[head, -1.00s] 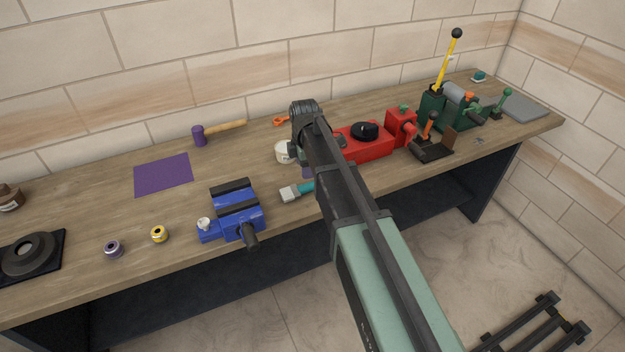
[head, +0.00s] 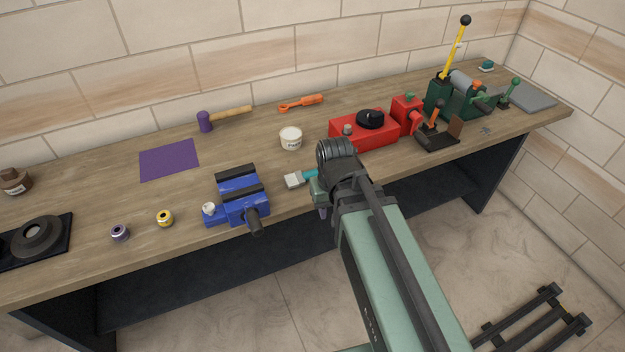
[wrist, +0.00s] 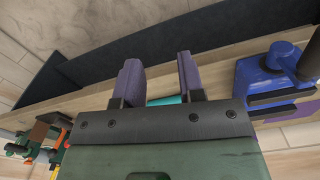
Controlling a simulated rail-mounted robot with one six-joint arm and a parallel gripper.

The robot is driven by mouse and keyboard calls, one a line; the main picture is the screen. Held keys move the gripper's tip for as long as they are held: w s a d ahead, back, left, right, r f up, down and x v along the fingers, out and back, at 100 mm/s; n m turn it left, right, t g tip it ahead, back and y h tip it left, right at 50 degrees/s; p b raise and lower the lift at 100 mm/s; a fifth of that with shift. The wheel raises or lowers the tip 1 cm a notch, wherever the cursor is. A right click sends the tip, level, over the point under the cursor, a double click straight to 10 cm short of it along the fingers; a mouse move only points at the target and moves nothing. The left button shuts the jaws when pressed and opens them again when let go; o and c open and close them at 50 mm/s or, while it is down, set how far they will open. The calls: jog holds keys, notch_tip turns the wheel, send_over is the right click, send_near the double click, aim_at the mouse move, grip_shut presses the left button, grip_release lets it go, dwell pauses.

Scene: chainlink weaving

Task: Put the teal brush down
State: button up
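The teal brush (head: 295,180) lies on the bench, just right of the blue vise. Its pale bristle end points left, and my wrist hides the right end of its teal handle in the head view. My gripper (head: 322,208) is at the bench's front edge, beside the handle. In the wrist view my gripper (wrist: 159,70) has its two purple fingers well apart, with nothing seen clamped between the tips. A short piece of the teal handle (wrist: 166,100) shows in the gap near the finger bases. Whether a finger touches it cannot be told.
The blue vise (head: 242,209) stands left of the brush. A white tub (head: 291,139) is behind it, and a red machine (head: 365,133) is to the right. A purple mat (head: 169,160), a mallet (head: 206,122) and an orange tool (head: 301,103) lie farther back. Bench between is clear.

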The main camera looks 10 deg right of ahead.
jog(key=w+m, duration=0.2)
jog(key=w, duration=1.1)
jog(key=m+g, duration=0.1)
jog(key=m, duration=1.3)
send_near(308, 172)
jog(key=f+b, duration=1)
jog(key=b, duration=0.1)
jog(key=shift+s+f, duration=0.25)
jog(key=shift+s, duration=0.15)
jog(key=shift+s+r, duration=0.1)
jog(key=shift+r, duration=0.15)
jog(key=c, duration=0.7)
jog(key=shift+o, duration=0.2)
notch_tip(308, 172, up, 20)
jog(key=p, duration=2)
